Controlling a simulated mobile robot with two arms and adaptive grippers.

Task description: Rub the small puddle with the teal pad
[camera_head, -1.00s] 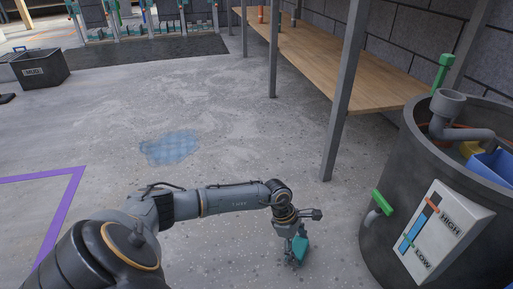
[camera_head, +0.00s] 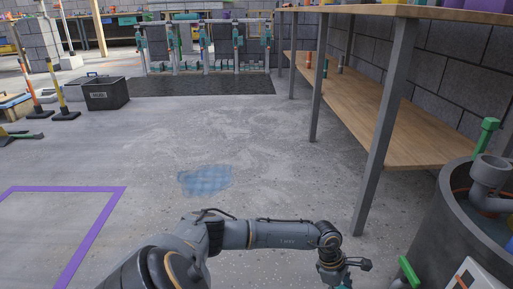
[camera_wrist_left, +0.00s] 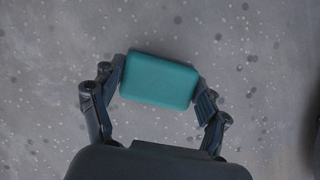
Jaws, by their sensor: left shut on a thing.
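The small puddle (camera_head: 205,181) is a blue patch on the grey concrete floor, left of the middle in the head view. My left arm reaches across the bottom of the head view, and its gripper (camera_head: 341,279) is at the lower edge, to the right of and nearer than the puddle. In the left wrist view, my left gripper (camera_wrist_left: 160,85) is shut on the teal pad (camera_wrist_left: 160,79), a rounded block held between its two fingers with speckled floor behind. The pad is apart from the puddle. My right gripper is not in view.
A dark round tank (camera_head: 450,235) with a grey pipe stands at the right. A wooden bench (camera_head: 375,130) on metal posts runs along the right wall. A purple floor outline (camera_head: 95,228) lies at the left. A black bin (camera_head: 105,94) stands farther back. Floor around the puddle is clear.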

